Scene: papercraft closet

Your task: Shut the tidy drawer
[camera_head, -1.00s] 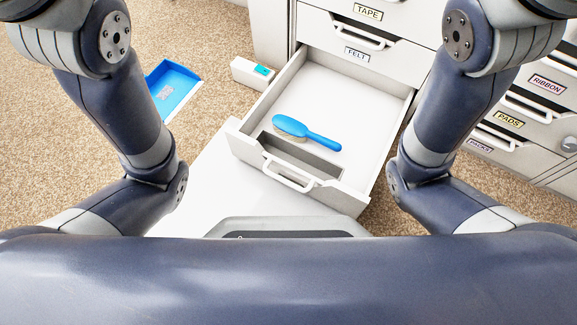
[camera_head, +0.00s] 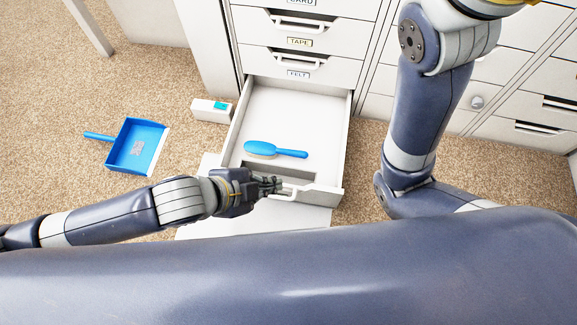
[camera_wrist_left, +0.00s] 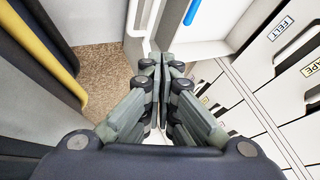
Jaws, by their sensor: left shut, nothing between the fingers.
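The drawer (camera_head: 312,115) below the one labelled FELT is pulled well out, with its white floor showing. Its front has a pale handle (camera_head: 289,191). A blue brush (camera_head: 262,149) lies inside, and its blue handle (camera_wrist_left: 192,12) shows at the top of the left wrist view. My left gripper (camera_head: 274,185) is shut and empty at the left part of the drawer front, close to the handle; contact cannot be told. In the left wrist view its fingertips (camera_wrist_left: 160,62) are together. My right gripper is out of view.
A blue dustpan (camera_head: 139,146) lies on the carpet at left. A small white box (camera_head: 209,111) with a teal patch stands left of the drawer. The FELT drawer (camera_head: 320,69) and TAPE drawer (camera_head: 335,34) above are shut. More cabinets stand at right.

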